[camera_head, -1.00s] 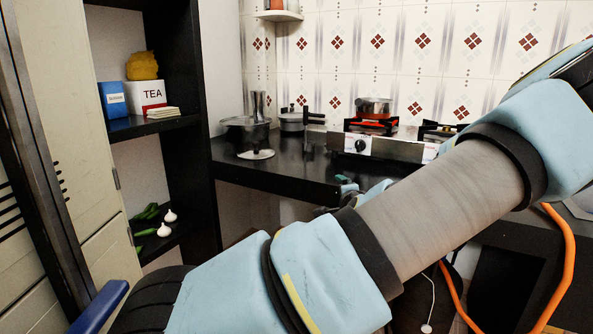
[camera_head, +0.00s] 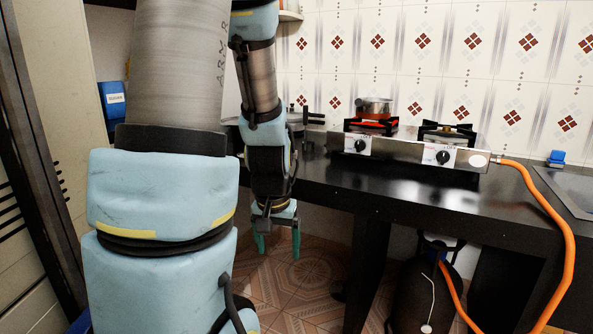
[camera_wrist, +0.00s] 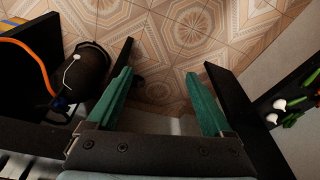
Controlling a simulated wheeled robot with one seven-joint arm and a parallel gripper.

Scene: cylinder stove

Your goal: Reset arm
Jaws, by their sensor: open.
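My gripper (camera_head: 277,242) hangs pointing down in the head view, in front of the black counter (camera_head: 420,205) and over the patterned tile floor. Its two green fingers are spread apart. In the wrist view the gripper (camera_wrist: 163,95) shows open, with only floor tiles between its fingers and nothing held. My arm rises on the left of the head view and bends down to the gripper, hiding much of the shelf and the counter's left end.
An orange hose (camera_head: 555,215) runs down to a dark gas cylinder (camera_head: 425,293) below, also in the wrist view (camera_wrist: 85,75). Garlic bulbs (camera_wrist: 279,104) lie on a shelf at right there. The counter's front is clear.

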